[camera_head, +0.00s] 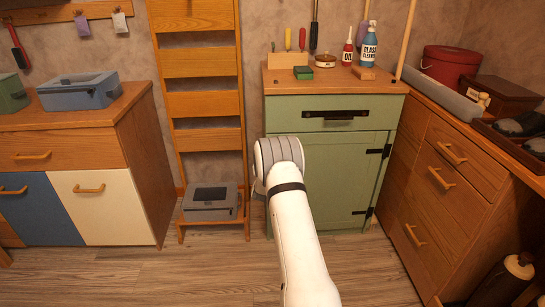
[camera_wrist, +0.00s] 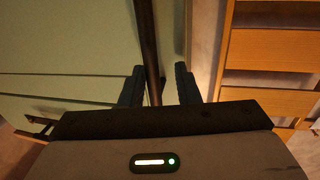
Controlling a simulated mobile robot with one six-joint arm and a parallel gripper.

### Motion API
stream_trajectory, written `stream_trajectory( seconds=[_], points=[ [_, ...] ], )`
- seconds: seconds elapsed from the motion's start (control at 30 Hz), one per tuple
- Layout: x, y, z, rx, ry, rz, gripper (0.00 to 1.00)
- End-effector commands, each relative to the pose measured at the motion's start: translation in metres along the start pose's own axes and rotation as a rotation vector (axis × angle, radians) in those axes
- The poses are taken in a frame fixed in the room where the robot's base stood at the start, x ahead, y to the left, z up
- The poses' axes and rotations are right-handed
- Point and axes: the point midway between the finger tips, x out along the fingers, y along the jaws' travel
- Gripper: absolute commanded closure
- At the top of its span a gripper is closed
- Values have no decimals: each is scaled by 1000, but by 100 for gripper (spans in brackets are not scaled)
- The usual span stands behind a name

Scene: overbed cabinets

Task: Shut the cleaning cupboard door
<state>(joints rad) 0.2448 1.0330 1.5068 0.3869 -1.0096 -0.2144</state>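The green cupboard door (camera_head: 345,175) is on the cabinet at the back, with black hinges on its right side. It looks shut or nearly shut in the head view; my arm hides its left edge and handle, so I cannot tell if a gap remains. In the wrist view, a dark bar handle (camera_wrist: 147,40) runs in front of the green panel (camera_wrist: 70,40). My gripper (camera_wrist: 160,75) has its two fingers apart, one on each side of the bar. A space shows between the bar and the right finger.
A wooden ladder shelf (camera_head: 203,104) stands just left of the cupboard, with a grey box (camera_head: 210,203) on its bottom step. Wooden drawers (camera_head: 450,170) stand close on the right. Bottles and tools are on the cupboard top. The floor in front is clear.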

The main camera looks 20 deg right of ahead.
Motion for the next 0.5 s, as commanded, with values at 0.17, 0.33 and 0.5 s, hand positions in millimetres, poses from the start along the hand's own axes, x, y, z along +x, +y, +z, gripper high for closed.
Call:
stream_trajectory(
  seconds=[0.17,0.33,0.5],
  points=[
    [-31,2,-1,-1,-6,4,71],
    [-53,3,1,-1,-7,6,71],
    [-62,4,2,-1,-7,8,71]
  ],
)
